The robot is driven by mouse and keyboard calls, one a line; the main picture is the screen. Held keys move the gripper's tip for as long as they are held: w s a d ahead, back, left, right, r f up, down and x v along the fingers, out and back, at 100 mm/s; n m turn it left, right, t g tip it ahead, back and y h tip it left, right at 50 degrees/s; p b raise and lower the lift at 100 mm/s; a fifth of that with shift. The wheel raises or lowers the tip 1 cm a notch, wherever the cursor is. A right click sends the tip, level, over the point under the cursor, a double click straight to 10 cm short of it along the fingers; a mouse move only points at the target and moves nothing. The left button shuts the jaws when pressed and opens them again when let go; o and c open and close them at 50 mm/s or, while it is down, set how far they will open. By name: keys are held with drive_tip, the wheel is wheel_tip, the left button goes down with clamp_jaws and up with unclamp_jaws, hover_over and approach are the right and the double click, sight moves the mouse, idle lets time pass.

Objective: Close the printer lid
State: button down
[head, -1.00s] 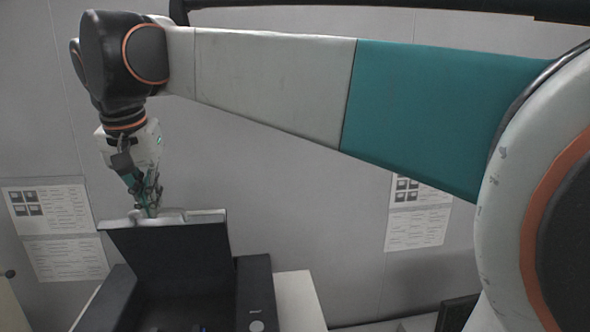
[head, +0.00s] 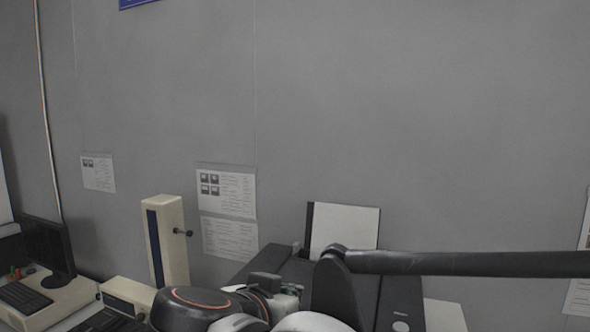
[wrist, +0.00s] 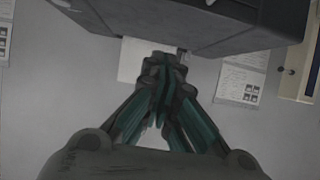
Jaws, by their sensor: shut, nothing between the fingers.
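The dark printer (head: 399,302) stands at the lower right of the head view, partly behind my arm. A flat dark surface, seemingly the lid (head: 296,274), lies low over its top. My arm covers much of it, so I cannot tell whether it is fully seated. A white panel with a black left edge (head: 345,228) stands upright at the printer's back. In the wrist view, my gripper (wrist: 166,70) is shut and empty, its fingertips close to the dark printer body (wrist: 205,28). I cannot tell whether they touch. In the head view the fingertips are hidden.
A cream upright column (head: 170,240) with a dark front stands left of the printer. Farther left are a monitor (head: 46,248) and a keyboard (head: 22,298). A grey wall with paper notices (head: 226,192) is close behind.

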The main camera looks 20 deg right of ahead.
wheel_tip(320, 180, down, 9)
drive_tip(key=s+a+t+h+b, duration=0.1)
drive_tip(key=b, duration=0.4)
drive_tip(key=shift+a, duration=0.1)
